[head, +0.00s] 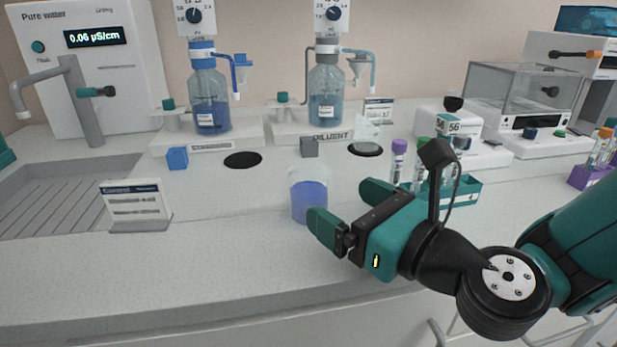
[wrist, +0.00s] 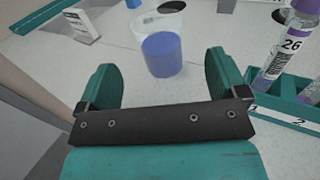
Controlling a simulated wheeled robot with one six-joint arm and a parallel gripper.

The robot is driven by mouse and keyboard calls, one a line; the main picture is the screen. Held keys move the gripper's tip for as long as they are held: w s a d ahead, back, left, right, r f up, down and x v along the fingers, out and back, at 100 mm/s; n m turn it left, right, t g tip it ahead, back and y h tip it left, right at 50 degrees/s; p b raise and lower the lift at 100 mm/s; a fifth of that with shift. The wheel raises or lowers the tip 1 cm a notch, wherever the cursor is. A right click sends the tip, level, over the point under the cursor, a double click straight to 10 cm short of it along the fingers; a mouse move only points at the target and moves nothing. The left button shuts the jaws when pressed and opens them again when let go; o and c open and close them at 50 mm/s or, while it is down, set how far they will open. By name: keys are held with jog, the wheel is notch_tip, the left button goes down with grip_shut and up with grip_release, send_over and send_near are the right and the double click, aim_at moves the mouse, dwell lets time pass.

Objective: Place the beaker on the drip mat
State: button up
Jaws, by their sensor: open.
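The beaker (head: 308,200) is clear and holds blue-violet liquid. It stands upright on the white bench, left of the fingertips. In the wrist view the beaker (wrist: 162,54) is ahead of the two fingers, roughly centred between them and just beyond their tips. My gripper (head: 348,208) is open and empty, its teal fingers low and pointing left at the beaker; it also shows in the wrist view (wrist: 163,78). Two round dark mats lie on the bench: a left mat (head: 243,160) and a right mat (head: 366,149) below the diluent stand. I cannot tell which is the drip mat.
A teal rack (head: 462,192) with capped tubes stands close to the gripper's right. Blue (head: 177,158) and grey (head: 309,147) cubes sit behind the beaker. A sign (head: 136,204) and sink (head: 60,190) are at left. Two dispenser bottles stand behind.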

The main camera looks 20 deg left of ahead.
aim_at(324, 188)
jog(key=shift+p+x, duration=0.3)
jog(key=shift+x, duration=0.55)
jog(key=p+x, duration=0.2)
jog(key=x, duration=0.1)
jog(key=r+p+x, duration=0.1)
jog(key=x, duration=0.1)
jog(key=shift+p, duration=0.3)
jog(key=shift+w+a+f, duration=0.1)
jog(key=shift+a+f, duration=0.05)
jog(key=shift+a, duration=0.05)
jog(key=c, duration=1.1)
jog(key=shift+o, duration=0.2)
notch_tip(324, 188, up, 21)
jog(key=p, duration=1.1)
